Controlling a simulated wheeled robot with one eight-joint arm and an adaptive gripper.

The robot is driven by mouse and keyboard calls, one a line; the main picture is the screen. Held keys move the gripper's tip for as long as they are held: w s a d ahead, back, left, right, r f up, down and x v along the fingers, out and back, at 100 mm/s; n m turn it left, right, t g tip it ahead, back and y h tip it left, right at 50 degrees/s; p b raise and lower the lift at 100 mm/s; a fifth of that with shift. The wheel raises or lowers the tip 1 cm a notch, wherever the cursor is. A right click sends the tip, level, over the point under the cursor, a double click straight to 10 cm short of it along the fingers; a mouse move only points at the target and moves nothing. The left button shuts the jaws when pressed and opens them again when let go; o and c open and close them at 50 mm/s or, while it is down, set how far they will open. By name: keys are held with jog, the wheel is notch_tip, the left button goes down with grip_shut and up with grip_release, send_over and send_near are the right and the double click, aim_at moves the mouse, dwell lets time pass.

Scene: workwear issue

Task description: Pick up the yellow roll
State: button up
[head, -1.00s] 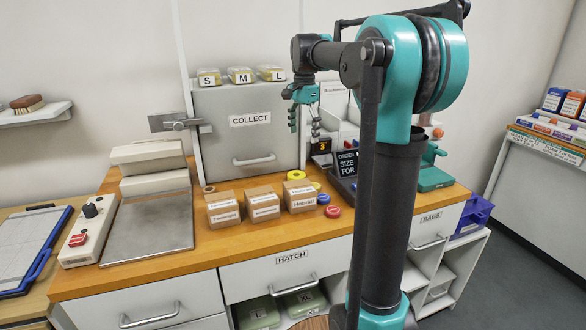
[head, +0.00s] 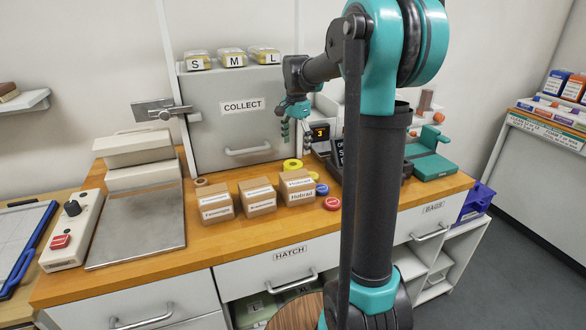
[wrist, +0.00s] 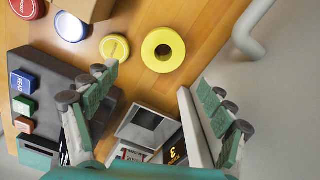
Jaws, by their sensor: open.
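The yellow roll (wrist: 149,50) is a ring with a dark centre hole, lying flat on the wooden counter. In the head view the yellow roll (head: 291,166) lies behind the small cartons, in front of the grey collect hatch. My gripper (head: 296,138) is above the counter, over and slightly right of the roll in that view. In the wrist view my gripper (wrist: 155,85) has its fingers spread wide and empty. The roll lies beyond the fingertips, roughly midway between them, not touching either.
A flat yellow disc (wrist: 115,47) lies beside the roll, with blue (wrist: 71,27) and red (wrist: 27,6) discs further left. Cartons (head: 257,197) stand in front. A dark keyed device (wrist: 50,85) and a display (head: 320,132) are close to the fingers. The hatch (head: 240,120) stands behind.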

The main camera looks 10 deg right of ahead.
aim_at(293, 160)
jog(key=shift+s+a+f, duration=0.1)
jog(key=shift+a+f, duration=0.1)
jog(key=shift+f, duration=0.9)
jog(key=shift+a+f, duration=0.15)
jog(key=shift+f, duration=0.95)
jog(key=shift+s+a+f, duration=0.1)
jog(key=shift+a+f, duration=0.1)
jog(key=shift+f, duration=0.9)
jog(key=shift+c, duration=0.3)
jog(key=c, duration=1.2)
